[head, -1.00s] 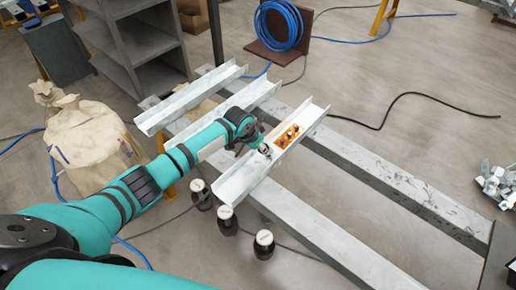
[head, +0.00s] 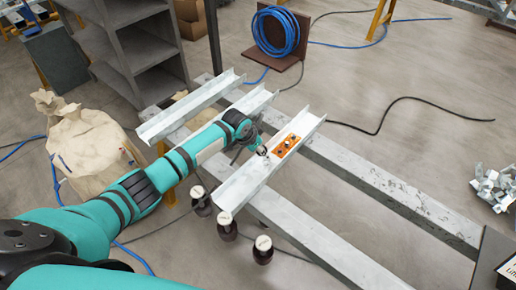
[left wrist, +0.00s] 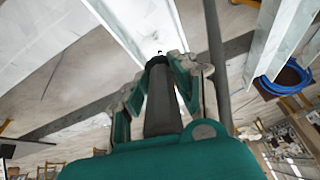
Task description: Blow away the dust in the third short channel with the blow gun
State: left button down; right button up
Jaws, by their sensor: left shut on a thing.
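Three short pale metal channels lie across two long beams in the head view: a left one (head: 185,108), a middle one (head: 250,103) and a right one (head: 246,186). My left gripper (head: 261,149) is at the left side of the right channel, near its middle. In the left wrist view my left gripper (left wrist: 160,88) is shut on a dark grey cylindrical tool, the blow gun (left wrist: 163,105). Its thin tip points towards a pale channel (left wrist: 140,28). I cannot make out dust. My right gripper is not in view.
An orange block (head: 287,146) sits in the right channel, just beyond my left gripper. Dark jars with pale lids (head: 228,226) stand below the channels. The long beam (head: 390,190) extends right. A blue hose coil (head: 275,34) and paper sacks (head: 85,150) stand behind and left.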

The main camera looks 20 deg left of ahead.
pick_arm(q)
jog(key=shift+r+p, duration=1.95)
jog(key=shift+r, duration=0.45)
jog(key=shift+f, duration=0.1)
jog(key=shift+s+p, duration=0.3)
jog(key=s+a+p, duration=0.2)
jog(key=s+p, duration=0.2)
jog(key=s, duration=0.2)
jog(key=a+b+x, duration=0.1)
jog(key=b+x, duration=0.7)
jog(key=b, duration=0.1)
jog(key=shift+s+d+f, duration=0.25)
jog(key=shift+s+f, duration=0.05)
jog(key=shift+f, duration=0.1)
